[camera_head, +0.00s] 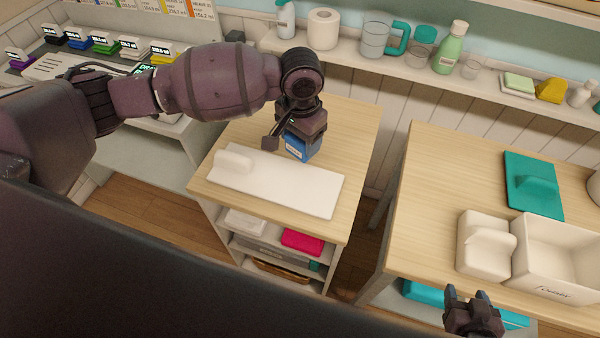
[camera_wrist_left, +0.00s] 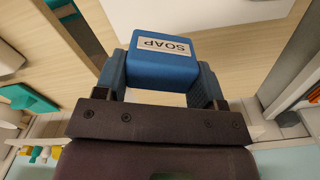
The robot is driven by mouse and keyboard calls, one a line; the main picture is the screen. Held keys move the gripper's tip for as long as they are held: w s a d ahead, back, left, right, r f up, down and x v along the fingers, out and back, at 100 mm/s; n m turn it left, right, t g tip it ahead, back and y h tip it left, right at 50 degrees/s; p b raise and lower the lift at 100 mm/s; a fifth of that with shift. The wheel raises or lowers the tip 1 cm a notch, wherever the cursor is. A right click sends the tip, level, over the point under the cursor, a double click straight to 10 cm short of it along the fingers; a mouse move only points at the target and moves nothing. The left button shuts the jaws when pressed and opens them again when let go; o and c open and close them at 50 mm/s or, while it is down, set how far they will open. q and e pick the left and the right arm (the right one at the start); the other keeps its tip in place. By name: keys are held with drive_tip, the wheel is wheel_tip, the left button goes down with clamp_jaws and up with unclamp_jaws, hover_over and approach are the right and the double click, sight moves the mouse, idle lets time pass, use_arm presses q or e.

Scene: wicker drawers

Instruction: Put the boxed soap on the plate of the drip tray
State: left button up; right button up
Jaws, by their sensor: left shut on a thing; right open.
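The boxed soap (camera_head: 302,148) is a blue box with a white label reading SOAP. My left gripper (camera_head: 291,134) is shut on it, over the wooden top just behind a white plate with a raised block at its left end (camera_head: 285,193). The box also shows in the left wrist view (camera_wrist_left: 160,60), between both fingers, with part of the white plate (camera_wrist_left: 205,18) beyond it. Whether the box touches the wooden top is unclear. I cannot tell for certain which piece is the drip tray. My right gripper (camera_head: 468,296) is open and empty at the front of the right counter.
The right counter holds a teal board (camera_head: 532,187) with a raised part and a white divided container (camera_head: 550,245). A wall shelf (camera_head: 400,69) carries bottles, cups and a paper roll. A gap separates the left cabinet (camera_head: 353,130) from the right counter.

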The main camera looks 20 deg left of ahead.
use_arm(q)
wheel_tip(320, 180, down, 8)
drive_tip(key=shift+b, duration=0.3)
drive_tip(key=shift+f, duration=0.7)
wheel_tip(320, 180, down, 3)
drive_tip(key=shift+f, duration=0.25)
use_arm(e)
drive_tip(key=shift+s+a+f, duration=0.1)
drive_tip(key=shift+s+f, duration=0.1)
drive_tip(key=shift+f, duration=0.55)
use_arm(q)
drive_tip(key=shift+f, duration=0.1)
use_arm(e)
drive_tip(key=shift+w+r, duration=0.1)
drive_tip(key=shift+w, duration=0.05)
use_arm(q)
drive_tip(key=o, duration=1)
drive_tip(key=shift+c, duration=0.2)
